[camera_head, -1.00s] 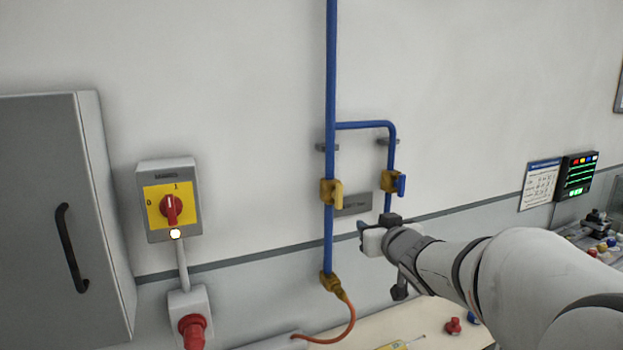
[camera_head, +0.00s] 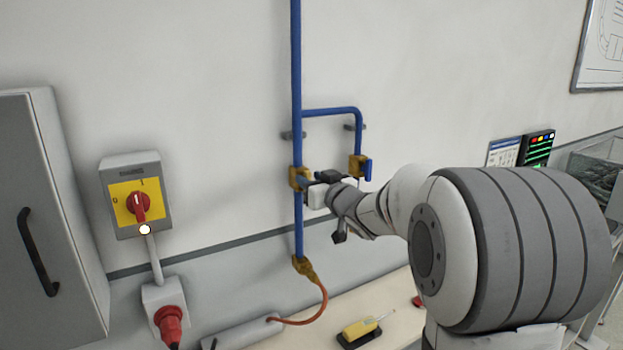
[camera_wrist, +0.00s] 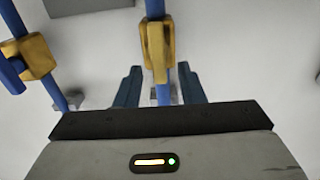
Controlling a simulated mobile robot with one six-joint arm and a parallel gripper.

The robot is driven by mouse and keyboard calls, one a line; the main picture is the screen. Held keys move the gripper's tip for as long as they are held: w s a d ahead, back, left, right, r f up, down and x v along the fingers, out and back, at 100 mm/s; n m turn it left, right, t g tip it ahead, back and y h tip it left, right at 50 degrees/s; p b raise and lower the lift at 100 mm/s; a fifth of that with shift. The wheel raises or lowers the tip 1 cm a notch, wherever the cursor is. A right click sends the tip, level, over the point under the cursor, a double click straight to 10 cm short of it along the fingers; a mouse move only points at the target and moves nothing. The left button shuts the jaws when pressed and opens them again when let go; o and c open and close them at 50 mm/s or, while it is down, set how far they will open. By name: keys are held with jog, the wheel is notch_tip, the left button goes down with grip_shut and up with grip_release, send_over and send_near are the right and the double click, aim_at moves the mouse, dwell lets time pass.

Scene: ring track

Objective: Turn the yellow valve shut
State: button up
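The yellow valve (camera_head: 296,178) sits on the vertical blue pipe on the wall. In the head view my gripper (camera_head: 308,184) is right in front of it and hides its lever. In the wrist view the yellow valve (camera_wrist: 157,42) is at top centre, its yellow lever lying along the pipe. My gripper (camera_wrist: 159,78) is open there, with one blue finger on each side of the lever tip and a gap on both sides.
A second yellow-bodied valve with a blue lever (camera_head: 362,167) is close on the right, on the branch pipe. A switch box (camera_head: 120,190) and a grey cabinet (camera_head: 40,150) are at left. An orange hose (camera_head: 322,300) and a yellow-handled tool (camera_head: 360,328) are below.

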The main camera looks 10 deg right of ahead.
jog(key=shift+c, duration=0.3)
grip_shut()
jog(key=shift+a, duration=0.1)
jog(key=shift+f+n+b, duration=0.1)
jog(key=shift+n+b, duration=0.2)
jog(key=shift+b, duration=0.15)
jog(key=shift+s+a+f+n+b, duration=0.1)
jog(key=shift+a+f+n+b, duration=0.2)
jog(key=shift+n+b, duration=2.35)
jog(key=shift+s+a+f+n+b, duration=0.1)
jog(key=shift+a+f+n+b, duration=0.2)
jog(key=shift+n+b, duration=2.35)
jog(key=shift+s+a+f+n+b, duration=0.15)
jog(key=shift+f+n+b, duration=0.25)
jog(key=shift+n+b, duration=2.25)
jog(key=shift+w+a+n+p, duration=0.1)
jog(key=shift+n+p, duration=0.45)
jog(key=shift+n, duration=0.3)
jog(key=shift+o, duration=0.3)
grip_release()
jog(key=shift+r, duration=0.1)
